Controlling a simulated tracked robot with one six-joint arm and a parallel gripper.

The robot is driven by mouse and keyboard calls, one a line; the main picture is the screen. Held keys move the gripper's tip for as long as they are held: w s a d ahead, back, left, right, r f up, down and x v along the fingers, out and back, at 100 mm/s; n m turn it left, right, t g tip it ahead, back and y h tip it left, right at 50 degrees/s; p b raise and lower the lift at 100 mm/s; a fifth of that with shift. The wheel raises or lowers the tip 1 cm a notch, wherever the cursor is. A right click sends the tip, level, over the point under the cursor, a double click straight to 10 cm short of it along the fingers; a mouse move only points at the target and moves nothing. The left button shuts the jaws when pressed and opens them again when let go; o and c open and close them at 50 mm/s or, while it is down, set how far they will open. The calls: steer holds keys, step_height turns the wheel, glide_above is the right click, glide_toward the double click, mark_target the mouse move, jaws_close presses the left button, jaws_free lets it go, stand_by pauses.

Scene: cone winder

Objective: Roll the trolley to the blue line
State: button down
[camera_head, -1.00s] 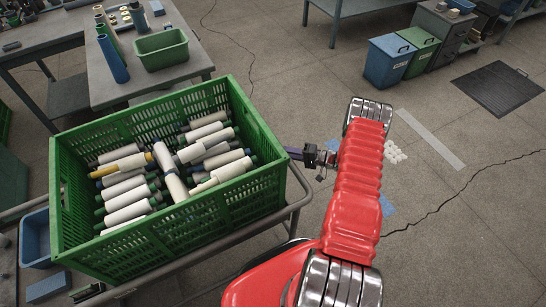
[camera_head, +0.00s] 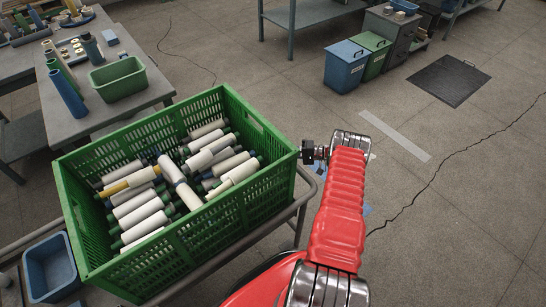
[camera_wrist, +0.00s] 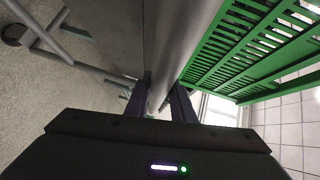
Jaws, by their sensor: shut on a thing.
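The trolley carries a green crate (camera_head: 265,190) full of yarn tubes, and its grey tube rail (camera_head: 302,205) runs along the crate's right side. My gripper (camera_head: 313,152) is at the crate's right corner. In the wrist view my gripper (camera_wrist: 165,100) has its two fingers on either side of a grey trolley tube (camera_wrist: 168,70), shut on it. A small part of the blue line (camera_head: 367,210) shows on the floor just right of my red arm; the arm hides most of it. The trolley's wheels are hidden in the head view.
A grey table (camera_head: 105,110) with tubes and a green bin stands close behind the crate. Blue (camera_head: 345,67) and green bins stand at the back. The right floor is mostly open.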

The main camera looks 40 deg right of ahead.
steer(key=shift+d+f, duration=0.15)
steer(key=shift+d, duration=1.15)
steer(key=shift+d+f, duration=0.15)
steer(key=shift+d, duration=1.1)
steer(key=c, duration=1.8)
jaws_free()
steer(key=shift+o, duration=1.3)
steer(key=shift+d+r, duration=0.1)
steer(key=shift+r, duration=0.05)
steer(key=v, duration=0.7)
steer(key=shift+s+d, duration=0.15)
steer(key=shift+s, duration=0.05)
